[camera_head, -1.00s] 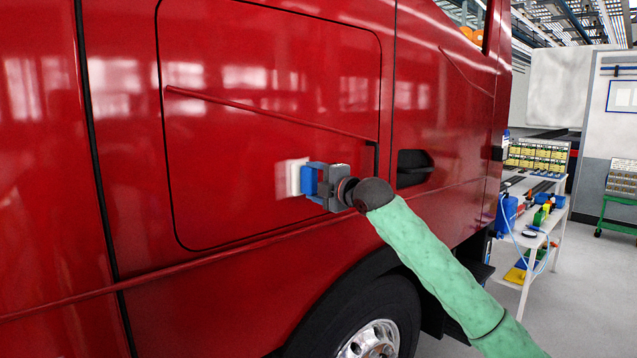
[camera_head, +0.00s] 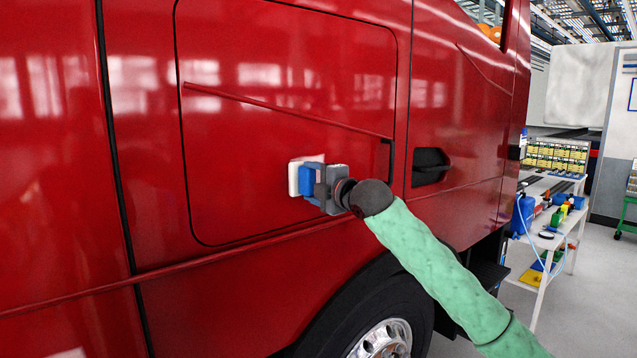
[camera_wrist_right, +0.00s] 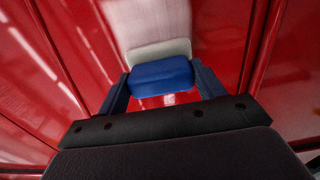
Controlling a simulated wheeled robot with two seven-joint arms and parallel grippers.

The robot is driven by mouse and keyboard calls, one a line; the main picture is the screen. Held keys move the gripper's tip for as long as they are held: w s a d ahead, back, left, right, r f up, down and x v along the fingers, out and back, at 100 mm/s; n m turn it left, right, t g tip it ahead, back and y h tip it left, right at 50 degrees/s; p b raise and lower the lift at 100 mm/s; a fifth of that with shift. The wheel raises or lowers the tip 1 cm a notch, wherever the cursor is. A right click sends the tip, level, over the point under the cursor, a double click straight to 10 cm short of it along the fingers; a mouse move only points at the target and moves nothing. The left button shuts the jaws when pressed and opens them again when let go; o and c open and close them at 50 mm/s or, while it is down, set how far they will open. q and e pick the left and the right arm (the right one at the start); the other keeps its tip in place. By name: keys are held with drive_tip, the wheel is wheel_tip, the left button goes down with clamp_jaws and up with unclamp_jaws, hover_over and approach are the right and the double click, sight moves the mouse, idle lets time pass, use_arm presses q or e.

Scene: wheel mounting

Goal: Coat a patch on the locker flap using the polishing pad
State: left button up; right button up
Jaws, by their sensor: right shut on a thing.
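The locker flap (camera_head: 285,75) is a large red panel with rounded corners on the side of a red truck. My right gripper (camera_head: 318,187) is shut on the polishing pad, near the flap's lower right part. The pad has a blue grip (camera_head: 308,183) and a white face (camera_head: 293,178) turned to the flap. In the right wrist view the blue grip (camera_wrist_right: 162,73) sits between the two fingers, with the white face (camera_wrist_right: 158,50) beyond it, at or very near the red surface. Whether it touches is hard to tell. My left gripper is not in view.
A black door handle recess (camera_head: 430,166) lies right of the flap. The truck wheel (camera_head: 385,335) is below my right arm. A white shelf cart (camera_head: 550,215) with bottles and boxes stands at the right, with grey floor beside it.

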drive_tip(key=shift+s+a, duration=0.75)
drive_tip(key=shift+a, duration=0.3)
drive_tip(key=shift+s+a, duration=0.75)
drive_tip(key=shift+a, duration=0.3)
drive_tip(key=shift+r+p, duration=0.55)
drive_tip(key=shift+r, duration=0.25)
drive_tip(key=shift+w+d, duration=0.55)
drive_tip(key=shift+d, duration=0.15)
drive_tip(key=shift+w+d, duration=0.5)
drive_tip(key=shift+d, duration=0.2)
drive_tip(key=w+d, duration=0.6)
drive_tip(key=d, duration=0.3)
drive_tip(key=shift+w, duration=0.2)
drive_tip(key=shift+v, duration=2.9)
